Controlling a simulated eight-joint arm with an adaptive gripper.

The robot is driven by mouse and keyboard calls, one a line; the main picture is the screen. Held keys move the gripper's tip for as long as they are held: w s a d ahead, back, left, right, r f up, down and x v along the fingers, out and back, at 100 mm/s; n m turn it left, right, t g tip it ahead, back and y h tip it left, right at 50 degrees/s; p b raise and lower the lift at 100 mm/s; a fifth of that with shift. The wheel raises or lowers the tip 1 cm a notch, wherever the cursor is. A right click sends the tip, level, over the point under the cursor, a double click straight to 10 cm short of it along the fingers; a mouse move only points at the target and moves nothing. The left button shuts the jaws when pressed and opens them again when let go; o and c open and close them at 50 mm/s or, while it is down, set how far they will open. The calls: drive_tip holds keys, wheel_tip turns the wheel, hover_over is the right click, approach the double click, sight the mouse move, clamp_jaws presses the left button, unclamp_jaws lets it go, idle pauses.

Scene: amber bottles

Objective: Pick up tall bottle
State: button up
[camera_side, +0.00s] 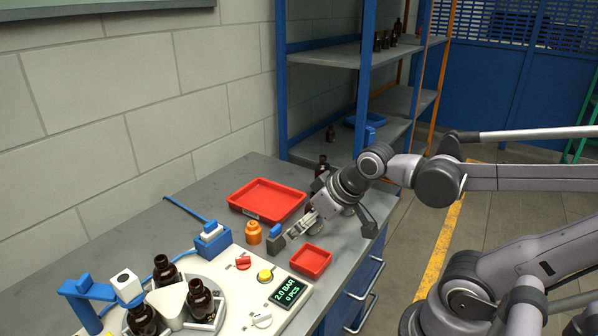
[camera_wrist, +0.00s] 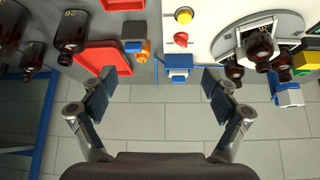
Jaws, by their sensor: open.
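My gripper (camera_side: 322,234) is open over the workbench near the red trays, its two fingers spread apart. In the wrist view my gripper (camera_wrist: 158,88) shows empty between the fingers. A dark amber bottle (camera_side: 322,163) stands on the bench behind my wrist, mostly hidden by it. In the wrist view, brown bottles show at upper left: one (camera_wrist: 72,33) near the red tray, another (camera_wrist: 34,58) beside it, and one (camera_wrist: 9,25) cut by the frame edge. I cannot tell for sure which is the tall one.
Amber bottles (camera_side: 200,302) stand in a round fixture at front left, beside a control panel (camera_side: 288,291). A blue-framed shelf (camera_side: 316,54) stands behind.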

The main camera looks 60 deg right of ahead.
drive_tip(key=w+d+f+m+h, duration=0.15)
drive_tip(key=w+d+m, duration=0.25)
drive_tip(key=d, duration=1)
drive_tip(key=shift+d+f+m+g+h, duration=0.6)
drive_tip(key=shift+d+f, duration=1)
drive_tip(key=shift+d, duration=1.55)
drive_tip(key=shift+d+f+m+g+h, duration=0.25)
drive_tip(key=shift+d+f+m, duration=0.55)
drive_tip(key=shift+d+f, duration=1.6)
drive_tip(key=shift+d+f+m+g+h, duration=0.45)
drive_tip(key=shift+d+f+m, duration=0.35)
drive_tip(key=shift+d, duration=3.1)
drive_tip(key=shift+w+x, duration=0.15)
drive_tip(key=shift+x, duration=1.15)
drive_tip(key=shift+w+x, duration=0.15)
drive_tip(key=shift+x, duration=1.15)
drive_tip(key=shift+r, duration=0.1)
drive_tip(key=c, duration=1.4)
